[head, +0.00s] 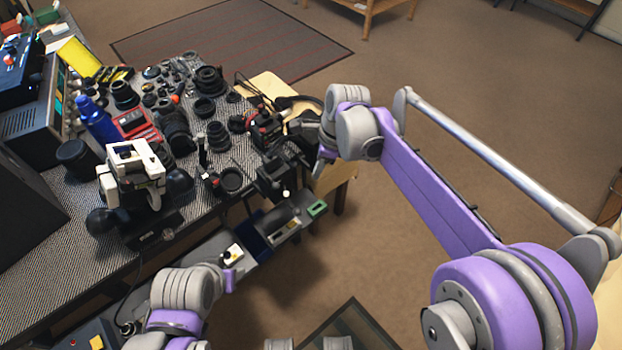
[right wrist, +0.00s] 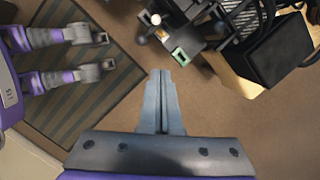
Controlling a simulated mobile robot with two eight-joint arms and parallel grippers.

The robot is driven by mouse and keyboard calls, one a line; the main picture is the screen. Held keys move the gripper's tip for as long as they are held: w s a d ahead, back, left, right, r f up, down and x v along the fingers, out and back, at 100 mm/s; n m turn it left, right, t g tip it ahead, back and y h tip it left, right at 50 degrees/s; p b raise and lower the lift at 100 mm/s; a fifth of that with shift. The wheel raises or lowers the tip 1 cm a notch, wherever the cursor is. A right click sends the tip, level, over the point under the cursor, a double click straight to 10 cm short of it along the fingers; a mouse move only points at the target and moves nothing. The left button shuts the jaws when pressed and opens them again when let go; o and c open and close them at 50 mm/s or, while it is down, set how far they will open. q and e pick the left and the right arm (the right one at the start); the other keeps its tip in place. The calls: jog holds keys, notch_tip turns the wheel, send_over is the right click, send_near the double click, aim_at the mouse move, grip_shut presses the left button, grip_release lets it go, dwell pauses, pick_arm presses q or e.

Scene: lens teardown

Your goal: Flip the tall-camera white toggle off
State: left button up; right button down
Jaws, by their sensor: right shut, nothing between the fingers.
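A small white knob, likely the white toggle (head: 285,193), sticks out from a black camera-like device (head: 272,178) at the table's front right corner. A white round knob also shows in the right wrist view (right wrist: 155,19), at the top beside dark parts. I cannot tell which way the toggle is set. My right gripper (right wrist: 161,74) is shut and empty, its fingertips below the knob in that picture and apart from it. In the head view the right gripper (head: 319,168) is right of the device, partly hidden by its wrist. My left gripper (head: 232,279) is low by the table front, its fingers unclear.
Lenses and camera parts crowd the patterned table (head: 45,240). A white camera-like unit (head: 135,175) and a blue bottle (head: 97,120) stand at left. A grey tray (head: 270,235) with a green block (head: 317,208) sits below the table's front edge. Open floor lies right.

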pick_arm(q)
jog(key=shift+s+r, duration=0.1)
pick_arm(e)
jog(key=shift+v, duration=1.25)
jog(key=shift+s, duration=0.15)
pick_arm(q)
notch_tip(320, 180, up, 6)
jog(key=w+p, duration=0.1)
jog(key=p, duration=0.4)
jog(key=shift+w+r, duration=0.15)
jog(key=shift+w, duration=0.1)
pick_arm(e)
jog(key=s+d+n+t+h, duration=0.1)
jog(key=s+d+n+t, duration=0.1)
jog(key=s+d+n, duration=0.5)
jog(key=s+d+n+t+h, duration=0.1)
jog(key=s+d+n+t, duration=0.2)
jog(key=s+d+n, duration=0.5)
jog(key=s+n, duration=0.4)
jog(key=s, duration=0.3)
jog(key=shift+s+n+h, duration=0.3)
jog(key=shift+s, duration=0.05)
pick_arm(q)
jog(key=shift+c, duration=0.2)
pick_arm(e)
jog(key=shift+d+r, duration=0.1)
